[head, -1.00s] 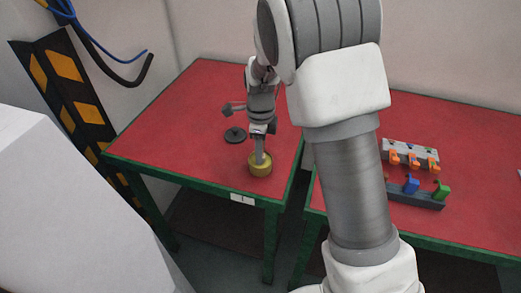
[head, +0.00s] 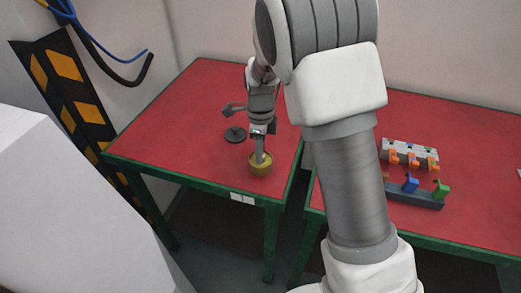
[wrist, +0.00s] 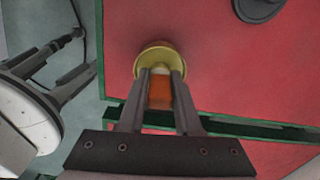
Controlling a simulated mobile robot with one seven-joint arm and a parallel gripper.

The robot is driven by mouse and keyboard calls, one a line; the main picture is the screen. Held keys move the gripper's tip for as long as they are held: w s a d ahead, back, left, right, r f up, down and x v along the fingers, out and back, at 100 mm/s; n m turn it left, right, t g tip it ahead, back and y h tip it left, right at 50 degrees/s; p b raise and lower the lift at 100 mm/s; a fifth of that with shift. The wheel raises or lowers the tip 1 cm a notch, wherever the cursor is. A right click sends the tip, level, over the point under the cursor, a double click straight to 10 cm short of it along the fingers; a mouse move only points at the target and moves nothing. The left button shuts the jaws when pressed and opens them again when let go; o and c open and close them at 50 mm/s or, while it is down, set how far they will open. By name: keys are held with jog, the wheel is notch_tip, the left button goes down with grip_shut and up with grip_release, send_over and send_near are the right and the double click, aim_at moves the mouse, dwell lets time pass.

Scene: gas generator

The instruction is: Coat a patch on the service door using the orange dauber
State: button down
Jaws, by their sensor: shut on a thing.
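A yellow pot (head: 260,169) stands near the front edge of the left red table. My gripper (head: 261,157) points down at it. In the wrist view my gripper (wrist: 160,85) is shut on the orange dauber (wrist: 160,95), with the orange handle between both fingers. The dauber's pale tip lies over or inside the mouth of the yellow pot (wrist: 144,58); how deep it sits I cannot tell. The service door is not clearly identifiable in either view.
A dark round disc (head: 234,135) lies behind and left of the pot. The right table (head: 470,160) carries racks with orange, blue and green pieces (head: 411,184). A large white box (head: 60,200) stands at the left. A gap separates the tables.

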jog(key=shift+s, duration=0.1)
dwell(0.5)
notch_tip(320, 180, up, 7)
jog(key=p, duration=0.6)
dwell(0.7)
jog(key=s+d+f+n+p, duration=0.1)
jog(key=s+d+n, duration=0.1)
jog(key=d+n, duration=0.4)
jog(key=s+d+f+n+p, duration=0.1)
jog(key=s+d+n, duration=0.2)
jog(key=n, duration=1.1)
jog(key=d, duration=0.3)
jog(key=shift+s+f+n, duration=0.15)
jog(key=shift+f+n, duration=0.05)
jog(key=shift+n, duration=0.1)
jog(key=shift+s+d, duration=0.1)
jog(key=shift+d, duration=0.1)
